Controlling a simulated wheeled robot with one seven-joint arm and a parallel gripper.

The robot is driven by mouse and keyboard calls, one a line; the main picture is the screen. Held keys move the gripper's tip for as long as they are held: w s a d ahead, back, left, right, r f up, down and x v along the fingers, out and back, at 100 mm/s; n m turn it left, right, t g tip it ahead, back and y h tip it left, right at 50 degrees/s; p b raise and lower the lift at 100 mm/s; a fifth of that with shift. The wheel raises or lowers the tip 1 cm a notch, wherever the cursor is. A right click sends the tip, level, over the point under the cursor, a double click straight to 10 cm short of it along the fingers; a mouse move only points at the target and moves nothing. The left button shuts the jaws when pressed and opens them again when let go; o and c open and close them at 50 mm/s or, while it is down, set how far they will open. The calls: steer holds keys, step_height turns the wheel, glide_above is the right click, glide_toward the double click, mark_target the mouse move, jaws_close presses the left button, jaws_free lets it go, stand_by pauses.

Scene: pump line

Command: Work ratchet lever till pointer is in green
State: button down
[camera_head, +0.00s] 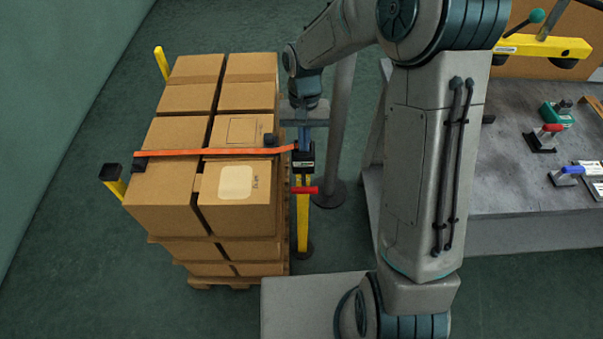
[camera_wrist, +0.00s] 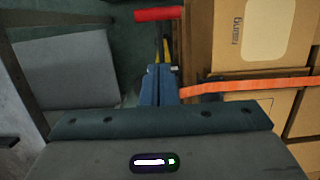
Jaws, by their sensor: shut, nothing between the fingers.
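The ratchet lever shows as a red handle (camera_head: 304,190) sticking out sideways from the yellow post (camera_head: 303,222) at the right side of the carton stack. An orange strap (camera_head: 215,152) runs across the cartons to the black ratchet head (camera_head: 304,160) on that post. My gripper (camera_head: 304,146) is shut and empty, just above and behind the ratchet head. In the wrist view my gripper's blue fingers (camera_wrist: 158,88) are together, with the red handle (camera_wrist: 158,14) beyond them and apart. I cannot make out the pointer or its green zone.
Stacked cartons (camera_head: 237,210) stand on a pallet to the left, with yellow corner posts. A grey upright pole (camera_head: 340,130) stands close to the right of my gripper. A grey workbench (camera_head: 520,200) with several clamps is at the right. Green floor is open at the left.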

mark_target(304, 186)
steer(key=f, duration=0.2)
steer(key=s+f, duration=0.1)
steer(key=f, duration=0.2)
steer(key=shift+s+f, duration=0.1)
steer(key=shift+f, duration=0.25)
steer(key=s+f, duration=0.1)
steer(key=s+f+p, duration=0.1)
steer(key=shift+s+a, duration=0.1)
steer(key=shift+s, duration=0.25)
steer(key=shift+s+f, duration=0.2)
steer(key=shift+s, duration=0.1)
